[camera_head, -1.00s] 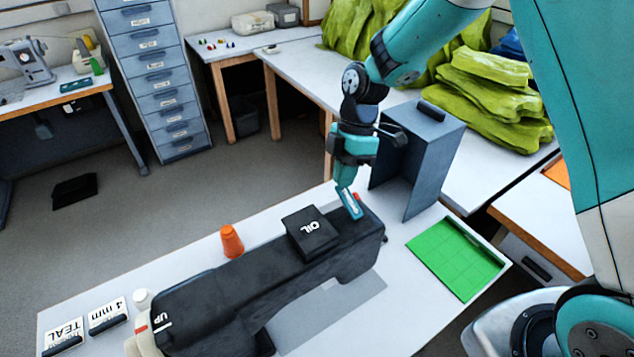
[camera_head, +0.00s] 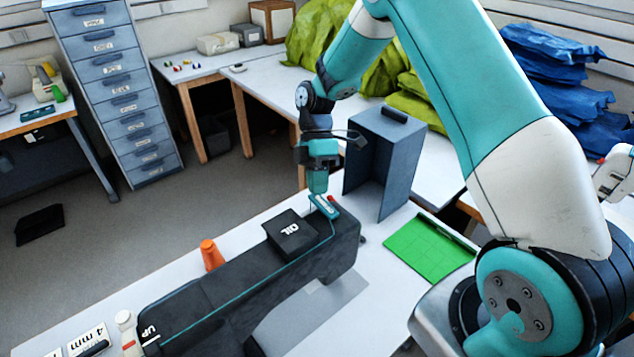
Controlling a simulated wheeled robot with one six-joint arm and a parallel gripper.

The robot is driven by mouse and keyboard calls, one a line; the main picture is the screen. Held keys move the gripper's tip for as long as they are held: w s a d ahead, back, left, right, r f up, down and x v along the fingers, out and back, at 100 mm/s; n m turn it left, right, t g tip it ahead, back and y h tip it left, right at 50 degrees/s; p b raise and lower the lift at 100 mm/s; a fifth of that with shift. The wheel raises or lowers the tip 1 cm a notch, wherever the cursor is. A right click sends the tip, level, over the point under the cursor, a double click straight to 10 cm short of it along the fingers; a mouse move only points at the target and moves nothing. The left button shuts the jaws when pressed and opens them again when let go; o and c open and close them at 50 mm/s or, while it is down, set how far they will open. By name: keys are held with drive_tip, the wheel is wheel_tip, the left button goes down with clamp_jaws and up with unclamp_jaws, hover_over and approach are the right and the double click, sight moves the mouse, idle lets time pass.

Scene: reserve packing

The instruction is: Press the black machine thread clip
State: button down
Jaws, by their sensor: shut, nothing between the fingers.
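The black machine (camera_head: 215,298) lies along the white table, with its far right end under my gripper (camera_head: 318,194). My gripper points down and is shut and empty. At its tip, on top of the machine's end, is a small teal and white piece (camera_head: 324,207) with a small red part (camera_head: 331,199) beside it. I cannot tell which of these is the thread clip, or whether the fingers touch it. A thin teal thread (camera_head: 255,294) runs along the machine from that end to its near left end, marked "UP".
A black box marked "OIL" (camera_head: 290,237) sits on the machine. A grey open stand (camera_head: 400,150) rises close to the right of my gripper. A green mat (camera_head: 430,246) lies at the right.

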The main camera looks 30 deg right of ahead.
sight(320, 197)
idle(0.3)
drive_tip(key=r+p, duration=0.2)
drive_tip(key=r, duration=0.1)
drive_tip(key=r+p, duration=0.1)
drive_tip(key=r, duration=0.1)
drive_tip(key=shift+s+d, duration=0.15)
drive_tip(key=shift+s, duration=0.1)
drive_tip(key=v, duration=0.9)
drive_tip(key=shift+w+f+p, duration=0.15)
drive_tip(key=shift+w+p, duration=0.15)
